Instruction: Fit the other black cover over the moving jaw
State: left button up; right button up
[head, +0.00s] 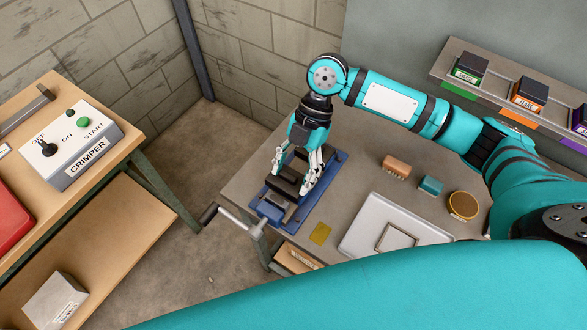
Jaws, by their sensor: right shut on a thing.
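A blue bench vise (271,206) with a grey crank handle (238,222) sits at the left front corner of the grey workbench. My right gripper (291,179) reaches down over the vise from behind, its fingers on either side of a black cover (285,181). It is shut on this cover, at the jaws. Another black piece shows just behind it, partly hidden by the gripper. I cannot tell whether the held cover is seated on the moving jaw or just above it. My left gripper is not in view.
A crimper box (72,150) stands on the left table. A shelf with labelled boxes is at the back right.

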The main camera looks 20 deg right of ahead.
jog(key=shift+r+p, duration=0.1)
jog(key=shift+p, duration=0.25)
dwell(0.6)
jog(key=shift+f+b, duration=0.45)
jog(key=shift+f, duration=0.8)
dwell(1.0)
dwell(1.1)
jog(key=o, duration=1.2)
jog(key=shift+o, duration=0.2)
jog(key=v, duration=1.2)
jog(key=shift+a, duration=0.1)
